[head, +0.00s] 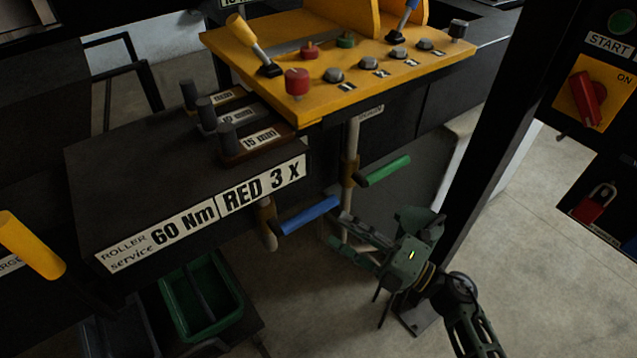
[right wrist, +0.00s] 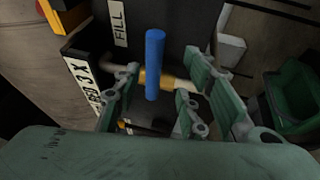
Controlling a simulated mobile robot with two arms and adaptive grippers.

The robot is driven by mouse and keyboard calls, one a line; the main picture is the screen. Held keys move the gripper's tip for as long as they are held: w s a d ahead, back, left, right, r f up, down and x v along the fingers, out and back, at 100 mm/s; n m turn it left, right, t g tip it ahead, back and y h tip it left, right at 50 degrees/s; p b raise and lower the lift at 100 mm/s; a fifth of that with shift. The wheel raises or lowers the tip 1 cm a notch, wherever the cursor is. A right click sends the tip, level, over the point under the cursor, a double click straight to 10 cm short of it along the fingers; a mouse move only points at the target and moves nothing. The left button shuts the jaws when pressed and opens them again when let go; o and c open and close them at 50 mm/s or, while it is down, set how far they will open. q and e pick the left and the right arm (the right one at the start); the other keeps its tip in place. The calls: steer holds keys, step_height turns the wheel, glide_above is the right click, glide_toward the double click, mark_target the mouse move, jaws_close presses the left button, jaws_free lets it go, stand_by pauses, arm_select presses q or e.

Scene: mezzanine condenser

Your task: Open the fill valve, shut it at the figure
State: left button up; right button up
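The blue lever (head: 308,215) sticks out across its pipe, from a brass valve body (head: 266,212) under the dark bench. In the right wrist view the blue lever (right wrist: 154,62) lies crosswise to the pipe, close to a FILL label (right wrist: 119,22). My right gripper (head: 346,230) is open at the lever's free end. In the right wrist view its fingers (right wrist: 163,75) are spread on either side of the lever; I cannot tell whether they touch it. No readout of a figure is seen. My left gripper is not in view.
A green lever (head: 386,171) on a second pipe is just above and right. The bench edge (head: 200,222) and yellow control panel (head: 365,78) overhang the valves. A black post (head: 500,110) stands right of my gripper. A green bin (head: 200,300) sits below left.

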mark_target(320, 211)
steer(key=shift+n, duration=0.3)
steer(key=x, duration=0.2)
steer(key=p+x, duration=0.1)
steer(key=x, duration=0.1)
steer(key=s+r+p+x, duration=0.1)
steer(key=x, duration=0.1)
steer(key=shift+w+a+r, duration=0.1)
steer(key=shift+w+a, duration=0.05)
steer(key=shift+a, duration=0.35)
steer(key=shift+w+a, duration=0.35)
steer(key=shift+a, duration=0.1)
steer(key=c, duration=0.9)
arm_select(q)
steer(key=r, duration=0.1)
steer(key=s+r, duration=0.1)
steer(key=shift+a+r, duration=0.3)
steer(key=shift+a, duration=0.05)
arm_select(e)
jaws_close()
